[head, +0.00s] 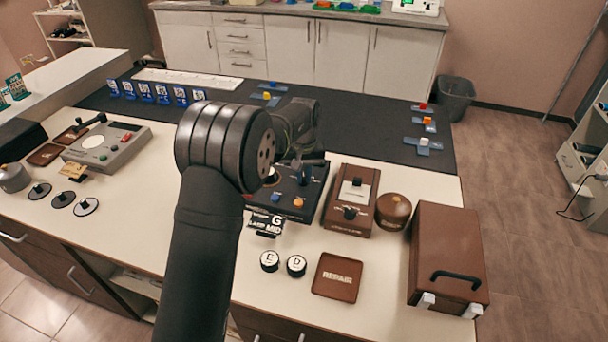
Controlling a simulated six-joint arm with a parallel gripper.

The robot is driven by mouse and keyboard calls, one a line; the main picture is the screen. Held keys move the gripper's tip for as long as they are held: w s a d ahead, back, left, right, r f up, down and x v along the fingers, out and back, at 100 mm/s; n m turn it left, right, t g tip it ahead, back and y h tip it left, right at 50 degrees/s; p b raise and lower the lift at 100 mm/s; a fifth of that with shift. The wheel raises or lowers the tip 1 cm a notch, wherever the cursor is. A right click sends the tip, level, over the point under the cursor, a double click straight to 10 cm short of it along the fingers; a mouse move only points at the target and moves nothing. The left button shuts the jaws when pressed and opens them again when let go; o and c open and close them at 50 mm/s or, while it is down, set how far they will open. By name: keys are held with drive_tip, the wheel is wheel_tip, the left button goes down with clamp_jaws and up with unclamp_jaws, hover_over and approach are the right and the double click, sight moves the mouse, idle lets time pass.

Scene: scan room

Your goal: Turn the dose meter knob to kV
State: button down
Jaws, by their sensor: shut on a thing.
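A dark device (288,203) with a blue and an orange button stands on the cream counter, just beyond my forearm. It appears to be the dose meter, though I cannot read a label on it. The gripper is shut on what appears to be the device's knob. The knob itself and the setting it points to are hidden by the dark fingers.
Right of the device stand a brown box (351,200) with a black knob, a round brown container (393,210) and a large brown case (447,258). In front are two round lettered pieces (283,263) and a brown tray (338,277). A grey console (107,147) stands left.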

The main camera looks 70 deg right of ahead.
sight(304, 178)
drive_tip(key=c, duration=1.4)
unclamp_jaws()
drive_tip(key=shift+r, duration=0.1)
wheel_tip(304, 178, up, 17)
drive_tip(key=shift+r, duration=0.15)
wheel_tip(304, 178, down, 18)
drive_tip(key=shift+r, duration=0.25)
